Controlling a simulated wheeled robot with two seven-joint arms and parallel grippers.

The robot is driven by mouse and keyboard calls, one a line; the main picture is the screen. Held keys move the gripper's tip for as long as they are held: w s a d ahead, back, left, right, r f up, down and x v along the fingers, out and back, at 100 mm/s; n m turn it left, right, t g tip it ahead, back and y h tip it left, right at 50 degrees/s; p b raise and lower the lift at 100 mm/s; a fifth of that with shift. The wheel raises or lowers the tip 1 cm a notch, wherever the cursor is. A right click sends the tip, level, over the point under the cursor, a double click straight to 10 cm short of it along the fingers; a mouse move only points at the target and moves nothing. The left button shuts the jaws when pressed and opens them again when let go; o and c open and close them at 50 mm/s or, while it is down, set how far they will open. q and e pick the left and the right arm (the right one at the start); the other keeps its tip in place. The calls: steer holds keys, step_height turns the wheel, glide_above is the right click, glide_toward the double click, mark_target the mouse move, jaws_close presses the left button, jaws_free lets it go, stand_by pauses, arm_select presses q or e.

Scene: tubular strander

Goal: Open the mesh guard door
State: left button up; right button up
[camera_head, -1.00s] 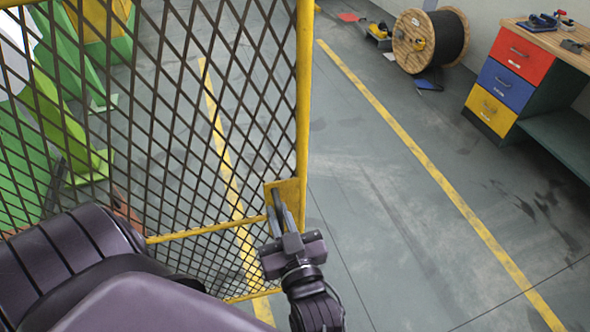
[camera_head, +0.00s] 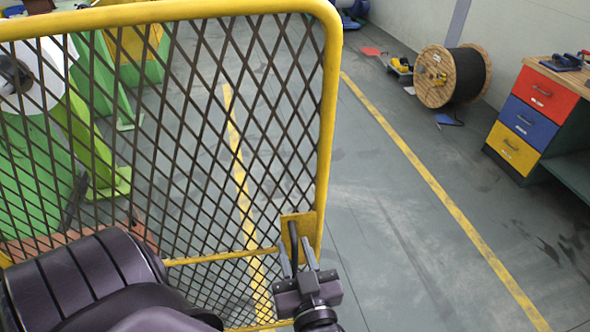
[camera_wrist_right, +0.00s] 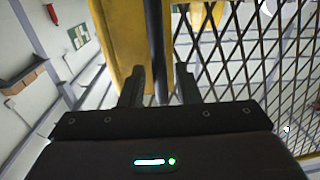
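The mesh guard door (camera_head: 330,130) is a yellow tubular frame with dark diamond mesh, filling the left half of the head view. A yellow plate (camera_head: 310,224) near its right edge carries a dark upright bar handle (camera_head: 293,238). My right gripper (camera_head: 297,256) is at the handle, with one finger on each side of the bar. In the right wrist view, the handle (camera_wrist_right: 157,45) passes between the spread fingertips of my right gripper (camera_wrist_right: 160,72), with gaps visible beside it. The door's hinge side is out of view. My left gripper does not show.
Green machine parts (camera_head: 95,130) stand behind the mesh at left. Open grey floor with a yellow line (camera_head: 430,185) lies right of the door. A cable reel (camera_head: 452,77) and a workbench with coloured drawers (camera_head: 527,120) stand further back at right.

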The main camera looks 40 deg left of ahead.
steer(key=b+v, duration=0.2)
steer(key=v, duration=0.5)
steer(key=shift+d, duration=0.1)
